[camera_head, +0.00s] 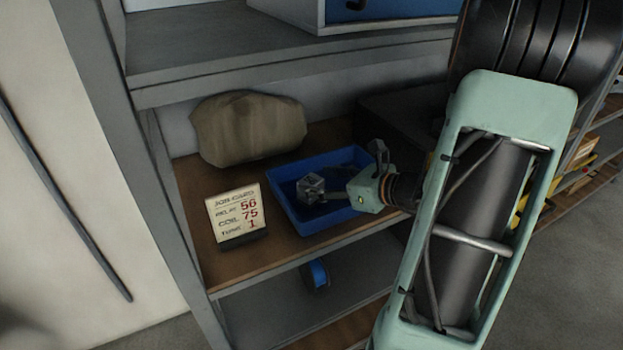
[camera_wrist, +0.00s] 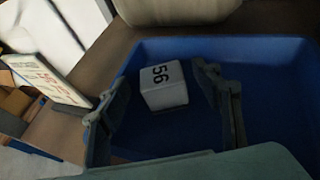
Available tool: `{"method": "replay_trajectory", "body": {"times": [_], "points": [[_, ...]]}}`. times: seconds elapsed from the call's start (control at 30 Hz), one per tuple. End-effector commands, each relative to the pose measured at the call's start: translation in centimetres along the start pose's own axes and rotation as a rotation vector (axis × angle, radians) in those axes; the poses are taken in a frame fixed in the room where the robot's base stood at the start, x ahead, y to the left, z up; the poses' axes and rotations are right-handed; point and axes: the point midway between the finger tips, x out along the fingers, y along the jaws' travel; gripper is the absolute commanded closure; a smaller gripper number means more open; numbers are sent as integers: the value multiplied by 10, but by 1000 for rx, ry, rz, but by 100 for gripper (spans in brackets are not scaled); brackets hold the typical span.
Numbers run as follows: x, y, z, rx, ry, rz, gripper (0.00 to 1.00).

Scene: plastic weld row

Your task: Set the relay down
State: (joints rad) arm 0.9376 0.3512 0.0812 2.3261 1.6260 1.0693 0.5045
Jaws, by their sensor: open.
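The relay (camera_head: 311,185) is a small pale block, and in the wrist view the relay (camera_wrist: 164,88) shows the number 56 on its face. It sits inside a blue tray (camera_head: 279,206) on the wooden shelf; the tray also fills much of the wrist view (camera_wrist: 262,50). My gripper (camera_head: 325,190) reaches into the tray from the right. In the wrist view my gripper (camera_wrist: 165,100) is open, with one finger on each side of the relay and a gap visible at the right. Whether the left finger touches the relay is unclear.
A job card (camera_head: 236,212) left of the tray reads relay 56, coil 75, turns 1. A tan bag (camera_head: 248,128) lies behind it, and a dark box (camera_head: 405,112) stands behind the tray. A blue spool (camera_head: 317,273) is on the shelf below. An upper shelf (camera_head: 290,62) overhangs.

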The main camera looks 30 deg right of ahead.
Motion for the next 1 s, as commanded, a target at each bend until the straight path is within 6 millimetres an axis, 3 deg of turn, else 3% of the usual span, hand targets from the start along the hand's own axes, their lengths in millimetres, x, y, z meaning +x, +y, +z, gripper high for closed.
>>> {"method": "replay_trajectory", "body": {"times": [0.2,0.4,0.6,1.0], "points": [[-50,-2,2,0,-1,-5,41],[-78,-1,1,-1,-1,-2,41],[-87,0,0,0,0,0,41],[-87,0,0,0,-1,0,41]]}}
